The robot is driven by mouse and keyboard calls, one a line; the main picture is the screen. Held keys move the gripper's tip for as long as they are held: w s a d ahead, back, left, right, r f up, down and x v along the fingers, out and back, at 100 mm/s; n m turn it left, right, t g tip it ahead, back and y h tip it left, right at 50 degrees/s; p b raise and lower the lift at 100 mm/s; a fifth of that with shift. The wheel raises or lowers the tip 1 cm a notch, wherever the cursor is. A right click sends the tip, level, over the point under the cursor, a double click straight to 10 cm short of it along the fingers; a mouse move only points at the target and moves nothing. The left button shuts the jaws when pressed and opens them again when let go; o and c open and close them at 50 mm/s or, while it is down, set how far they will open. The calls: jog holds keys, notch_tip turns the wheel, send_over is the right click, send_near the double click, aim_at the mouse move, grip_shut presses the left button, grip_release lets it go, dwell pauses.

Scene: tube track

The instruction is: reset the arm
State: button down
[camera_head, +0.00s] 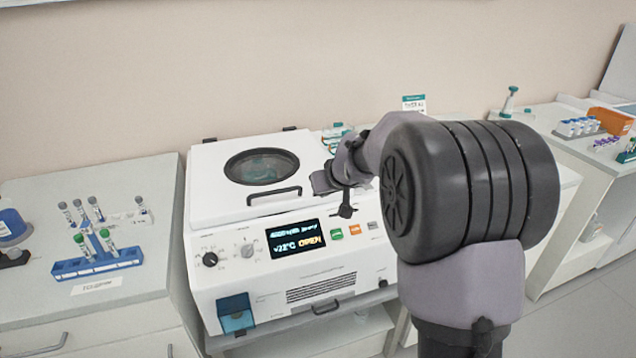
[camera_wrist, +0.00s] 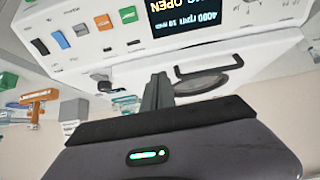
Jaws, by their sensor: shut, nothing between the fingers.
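My gripper (camera_wrist: 157,92) has its dark fingers together and empty in the wrist view. In the head view the end of my arm hangs over the front right part of the white centrifuge (camera_head: 300,270); the fingers are hard to make out there. The centrifuge lid (camera_head: 217,190), with a round dark window and a black handle, appears to lie down over the top. The front display (camera_head: 297,240) reads OPEN. The centrifuge front also shows, upside down, in the wrist view (camera_wrist: 115,40), with the fingertips in front of the lid handle area.
The right counter holds racks of vials (camera_head: 578,127) and an orange box (camera_head: 610,120). The wall is close behind.

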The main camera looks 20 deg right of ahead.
jog(key=s+a+r+m+g+y, duration=0.1)
jog(key=s+a+r, duration=0.35)
jog(key=s, duration=0.55)
jog(key=s+a+r+m+y, duration=0.1)
jog(key=s+a+r, duration=0.4)
jog(key=s, duration=0.5)
jog(key=s+a+f+m+g, duration=0.1)
jog(key=s+a+f, duration=0.1)
jog(key=s, duration=0.7)
jog(key=s+a+f+m, duration=0.1)
jog(key=s+a+f, duration=0.2)
jog(key=s, duration=0.6)
jog(key=shift+s+g, duration=0.2)
jog(key=shift+g, duration=0.2)
